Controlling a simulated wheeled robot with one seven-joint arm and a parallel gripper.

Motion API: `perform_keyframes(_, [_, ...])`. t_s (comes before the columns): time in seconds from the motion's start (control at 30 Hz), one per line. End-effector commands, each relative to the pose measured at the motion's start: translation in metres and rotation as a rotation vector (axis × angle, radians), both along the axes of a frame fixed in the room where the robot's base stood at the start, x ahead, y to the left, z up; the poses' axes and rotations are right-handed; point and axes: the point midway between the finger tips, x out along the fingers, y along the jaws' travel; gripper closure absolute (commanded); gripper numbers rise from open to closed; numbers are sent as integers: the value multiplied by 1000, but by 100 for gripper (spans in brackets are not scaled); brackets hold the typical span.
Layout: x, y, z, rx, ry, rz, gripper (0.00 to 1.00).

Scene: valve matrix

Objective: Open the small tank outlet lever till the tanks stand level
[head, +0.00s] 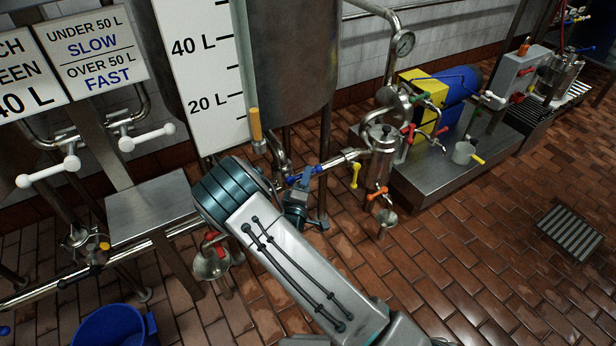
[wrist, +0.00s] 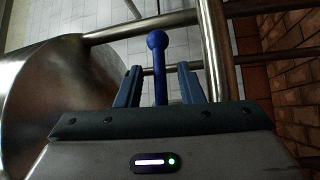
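A blue lever (wrist: 157,45) with a ball end stands between the two fingers of my gripper (wrist: 160,72) in the wrist view. The fingers are open, with a gap on each side of the lever. In the head view a blue handle (head: 312,170) shows on the pipe below a steel tank (head: 292,60), close to my gripper (head: 300,188). No label on the lever can be read. A white scale board (head: 205,75) marked 40 L and 20 L stands left of the tank. The liquid levels cannot be told.
White-handled valves (head: 147,137) and a steel table (head: 150,208) are at the left. A yellow-handled lever (head: 355,175) and an orange one (head: 377,193) are right of my gripper. A blue bucket (head: 108,328) stands front left. The brick floor (head: 480,270) at right is mostly clear.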

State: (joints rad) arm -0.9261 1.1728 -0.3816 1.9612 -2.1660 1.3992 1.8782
Motion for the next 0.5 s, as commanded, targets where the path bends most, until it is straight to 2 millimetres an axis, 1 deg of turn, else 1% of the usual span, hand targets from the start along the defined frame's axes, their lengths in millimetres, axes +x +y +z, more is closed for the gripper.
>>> perform_keyframes(0.03, [7, -1, -1, 2, -2, 0, 66])
perform_keyframes(0.1, [13, -3, 1, 1, -1, -1, 66])
perform_keyframes(0.2, [19, -4, 2, 1, -1, 0, 66])
perform_keyframes(0.5, [21, -4, 3, 0, 0, 0, 66])
